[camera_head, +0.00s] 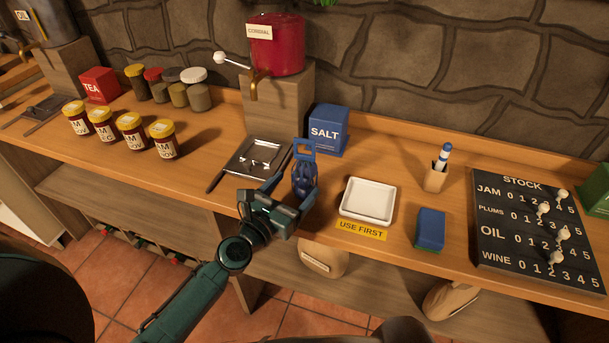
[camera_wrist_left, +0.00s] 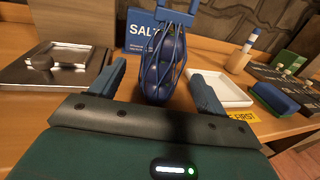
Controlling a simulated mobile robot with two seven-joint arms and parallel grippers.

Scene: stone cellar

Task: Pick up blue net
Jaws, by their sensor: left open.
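The blue net (camera_head: 304,178) holds round dark blue things and has a flat blue handle at its top. It stands upright by the counter's front, before the salt box. My left gripper (camera_head: 287,197) is open at the net. In the left wrist view the net (camera_wrist_left: 160,72) rises between the two spread fingers of the gripper (camera_wrist_left: 160,88), with a gap on each side. My right gripper is not in view.
The blue salt box (camera_head: 328,130) stands behind the net. A metal drip tray (camera_head: 240,170) lies to the left, a white tray (camera_head: 352,215) with a "USE FIRST" label to the right. A blue sponge (camera_head: 430,229) and the stock board (camera_head: 500,245) are farther right.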

